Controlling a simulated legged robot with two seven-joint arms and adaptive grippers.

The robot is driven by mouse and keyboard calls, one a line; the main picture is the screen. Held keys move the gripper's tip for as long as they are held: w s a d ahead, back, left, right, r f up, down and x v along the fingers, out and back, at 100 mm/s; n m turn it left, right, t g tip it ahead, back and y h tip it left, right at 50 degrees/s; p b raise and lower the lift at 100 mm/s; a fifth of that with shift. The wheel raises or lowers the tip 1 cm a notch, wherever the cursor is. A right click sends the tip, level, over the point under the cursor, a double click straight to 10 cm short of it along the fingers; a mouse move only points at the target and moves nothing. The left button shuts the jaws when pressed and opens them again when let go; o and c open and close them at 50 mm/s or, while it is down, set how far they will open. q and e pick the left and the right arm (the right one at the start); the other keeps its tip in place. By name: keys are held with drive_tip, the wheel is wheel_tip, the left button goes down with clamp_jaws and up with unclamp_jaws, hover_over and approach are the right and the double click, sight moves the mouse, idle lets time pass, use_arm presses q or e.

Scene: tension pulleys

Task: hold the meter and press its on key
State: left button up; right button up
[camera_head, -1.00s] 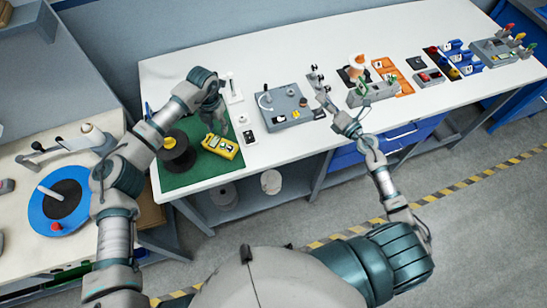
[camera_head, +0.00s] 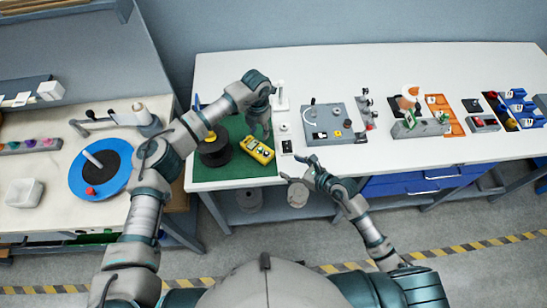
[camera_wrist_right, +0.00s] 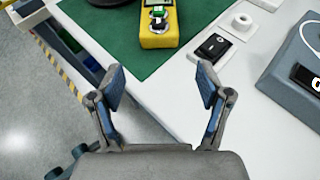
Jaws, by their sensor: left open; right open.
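The yellow meter (camera_head: 258,150) lies on the green mat (camera_head: 230,177) at the left end of the white bench. In the right wrist view the near end of the meter (camera_wrist_right: 159,27) shows at the top, with a dark part and a green piece on its face. I cannot make out which key is the on key. My left gripper (camera_head: 262,132) is open and hangs just above and behind the meter, apart from it as far as I can tell. My right gripper (camera_wrist_right: 160,80) is open and empty at the bench's front edge, short of the meter.
A black spool (camera_head: 214,152) stands on the mat left of the meter. A black rocker switch (camera_wrist_right: 212,46) and a grey box (camera_head: 328,121) lie right of the mat. More devices line the bench further right. A blue turntable (camera_head: 100,167) is on the left table.

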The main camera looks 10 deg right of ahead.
sight(271, 158)
drive_tip(key=x, duration=1.1)
drive_tip(key=shift+w+a+r, duration=0.1)
drive_tip(key=shift+w+a, duration=0.05)
drive_tip(key=c, duration=1)
use_arm(q)
drive_tip(key=shift+c, duration=0.7)
use_arm(e)
drive_tip(key=shift+c, duration=1.2)
use_arm(q)
clamp_jaws()
